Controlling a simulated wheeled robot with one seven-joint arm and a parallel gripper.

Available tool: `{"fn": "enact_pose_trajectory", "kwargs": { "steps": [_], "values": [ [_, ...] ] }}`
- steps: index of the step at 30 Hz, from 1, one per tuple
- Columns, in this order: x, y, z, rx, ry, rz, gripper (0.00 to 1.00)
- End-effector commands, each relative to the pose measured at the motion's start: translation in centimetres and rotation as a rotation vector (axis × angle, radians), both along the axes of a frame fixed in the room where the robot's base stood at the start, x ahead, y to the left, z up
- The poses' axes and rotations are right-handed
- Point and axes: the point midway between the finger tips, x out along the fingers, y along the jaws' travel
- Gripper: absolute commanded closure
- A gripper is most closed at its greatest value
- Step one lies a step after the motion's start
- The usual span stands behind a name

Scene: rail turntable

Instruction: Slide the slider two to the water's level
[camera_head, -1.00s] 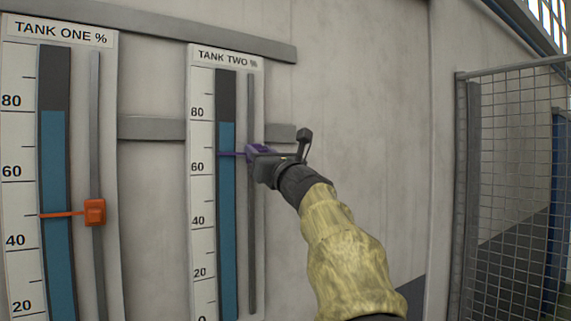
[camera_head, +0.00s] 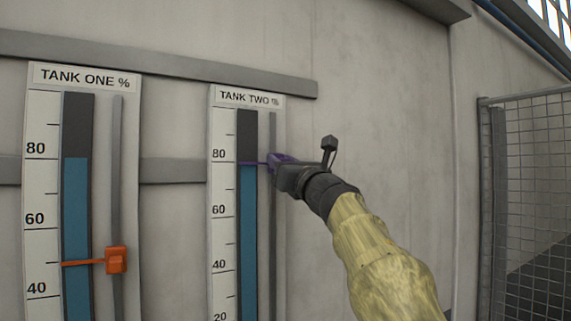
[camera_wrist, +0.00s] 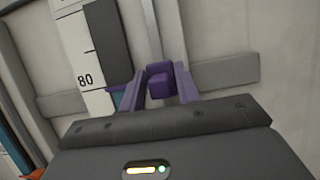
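Slider two is a purple knob with a thin pointer (camera_head: 254,163) on the tank two gauge (camera_head: 219,195); the knob (camera_wrist: 160,82) also shows in the wrist view. My gripper (camera_head: 282,168) reaches in from the right and is shut on the knob, one finger on each side. The pointer lies across the top of the blue water column (camera_head: 248,215), just about at the 80 mark. In the head view my gripper partly hides the knob.
The tank one gauge (camera_head: 42,190) stands to the left, with its orange slider (camera_head: 117,260) between 40 and 60, below its water top. A grey rail (camera_head: 160,70) crosses the wall above. A mesh fence (camera_head: 535,190) stands at the right.

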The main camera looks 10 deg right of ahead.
Motion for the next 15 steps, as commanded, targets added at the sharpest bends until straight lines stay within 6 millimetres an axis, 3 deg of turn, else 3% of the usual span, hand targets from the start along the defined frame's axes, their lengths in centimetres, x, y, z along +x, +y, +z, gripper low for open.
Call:
{"fn": "enact_pose_trajectory", "kwargs": {
  "steps": [15],
  "values": [
    [-0.7,-0.39,-0.55,-0.001,-0.001,-0.002,0.58]
  ]
}}
